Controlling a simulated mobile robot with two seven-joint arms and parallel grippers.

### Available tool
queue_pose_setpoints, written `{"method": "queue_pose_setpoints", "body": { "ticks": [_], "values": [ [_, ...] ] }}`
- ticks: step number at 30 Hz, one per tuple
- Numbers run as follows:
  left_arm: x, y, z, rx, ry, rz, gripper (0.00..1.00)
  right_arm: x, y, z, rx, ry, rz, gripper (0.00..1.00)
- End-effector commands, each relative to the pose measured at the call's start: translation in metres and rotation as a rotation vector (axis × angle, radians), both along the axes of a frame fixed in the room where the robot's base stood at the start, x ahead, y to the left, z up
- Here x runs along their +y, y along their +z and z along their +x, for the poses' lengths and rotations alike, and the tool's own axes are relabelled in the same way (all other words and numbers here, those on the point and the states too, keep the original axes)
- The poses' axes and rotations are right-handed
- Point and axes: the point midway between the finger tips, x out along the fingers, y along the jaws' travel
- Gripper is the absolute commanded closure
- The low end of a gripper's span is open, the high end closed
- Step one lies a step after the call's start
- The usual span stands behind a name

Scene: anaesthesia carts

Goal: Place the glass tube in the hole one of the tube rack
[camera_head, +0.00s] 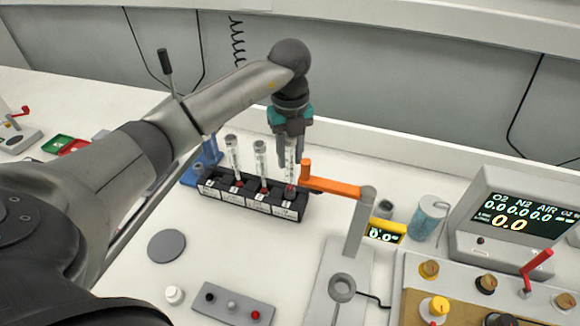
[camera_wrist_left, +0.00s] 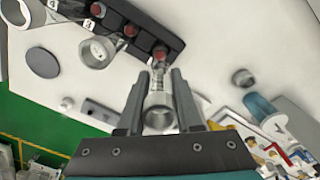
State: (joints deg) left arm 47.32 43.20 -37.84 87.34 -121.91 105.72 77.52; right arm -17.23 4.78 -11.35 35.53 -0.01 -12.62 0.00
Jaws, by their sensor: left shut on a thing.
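The black tube rack (camera_head: 250,206) stands on the white counter, with white number labels along its front. Two clear glass tubes stand upright in it, one toward the left (camera_head: 233,152) and one in the middle (camera_head: 260,158). My left gripper (camera_head: 290,162) points down over the rack's right end and is shut on a third glass tube (camera_head: 291,174). In the left wrist view this held tube (camera_wrist_left: 159,108) sits between the fingers, its far end over a red spot at the rack's end (camera_wrist_left: 176,41). I cannot tell how deep it sits. My right gripper is out of view.
An orange lever (camera_head: 335,187) on a grey post (camera_head: 358,225) stands close to the right of the rack. A blue holder (camera_head: 192,177) is behind its left end. A grey disc (camera_head: 167,246) and a small control box (camera_head: 233,304) lie in front. A gas display (camera_head: 515,215) is at right.

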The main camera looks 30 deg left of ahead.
Motion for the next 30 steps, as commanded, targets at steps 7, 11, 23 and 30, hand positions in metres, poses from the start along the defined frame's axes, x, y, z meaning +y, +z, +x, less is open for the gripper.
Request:
{"method": "queue_pose_setpoints", "body": {
  "ticks": [7, 11, 23, 30],
  "values": [
    [0.000, -0.036, -0.001, 0.004, 0.000, 0.000, 1.00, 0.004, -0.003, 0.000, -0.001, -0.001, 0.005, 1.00],
    [0.000, -0.036, 0.000, 0.001, 0.000, 0.000, 1.00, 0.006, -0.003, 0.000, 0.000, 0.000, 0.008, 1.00],
    [0.000, -0.039, -0.001, 0.002, 0.000, 0.000, 0.49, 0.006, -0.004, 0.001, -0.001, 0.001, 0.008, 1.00],
    [0.000, -0.039, -0.001, 0.002, 0.000, 0.000, 0.36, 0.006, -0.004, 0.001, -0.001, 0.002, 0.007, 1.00]
  ]
}}
